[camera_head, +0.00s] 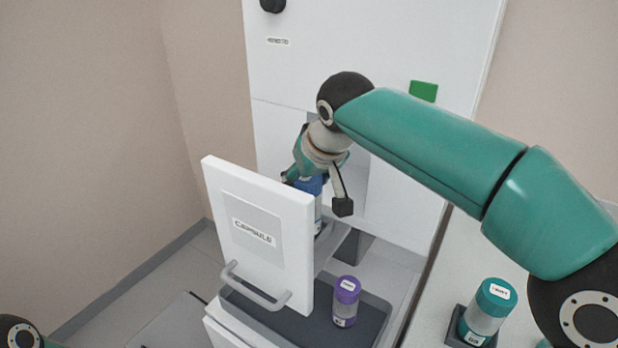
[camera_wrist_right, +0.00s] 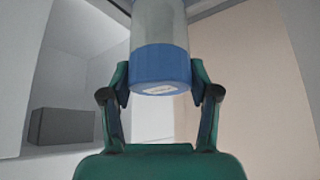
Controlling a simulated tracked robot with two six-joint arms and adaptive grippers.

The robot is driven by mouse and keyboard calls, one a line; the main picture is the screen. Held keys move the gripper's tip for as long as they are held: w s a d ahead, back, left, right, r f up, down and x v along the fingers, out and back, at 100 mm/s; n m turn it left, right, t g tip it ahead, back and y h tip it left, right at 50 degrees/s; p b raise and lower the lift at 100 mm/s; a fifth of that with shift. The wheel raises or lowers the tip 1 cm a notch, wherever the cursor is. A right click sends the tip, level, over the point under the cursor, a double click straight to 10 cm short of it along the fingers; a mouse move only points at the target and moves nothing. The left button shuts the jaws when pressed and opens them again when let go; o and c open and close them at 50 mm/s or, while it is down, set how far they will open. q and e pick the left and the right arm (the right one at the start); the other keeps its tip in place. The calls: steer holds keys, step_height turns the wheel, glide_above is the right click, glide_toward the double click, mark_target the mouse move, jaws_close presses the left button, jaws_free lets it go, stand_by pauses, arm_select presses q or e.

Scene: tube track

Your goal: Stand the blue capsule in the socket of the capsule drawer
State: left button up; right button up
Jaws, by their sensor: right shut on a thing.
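The blue capsule (camera_head: 311,186) is in my right gripper (camera_head: 316,190), just behind the front panel of the open capsule drawer (camera_head: 222,198). In the wrist view, the right gripper's fingers (camera_wrist_right: 160,78) are shut on both sides of the capsule's blue cap (camera_wrist_right: 158,66), and its clear body extends away from them. In the head view the capsule looks near upright. Its lower end and the socket are hidden by the drawer front, so I cannot tell whether they touch. My left gripper is not in view.
The drawer front has a handle (camera_head: 254,292). A purple capsule (camera_head: 346,298) stands on a dark tray (camera_head: 372,318) beside the drawer. A teal-capped capsule (camera_head: 489,308) stands in a dark holder at lower right. A white cabinet (camera_head: 380,45) rises behind.

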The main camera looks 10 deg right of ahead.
stand_by(0.3)
steer(key=o, duration=1.4)
steer(key=shift+c, duration=0.2)
steer(key=shift+f, duration=0.1)
steer(key=v, duration=1.2)
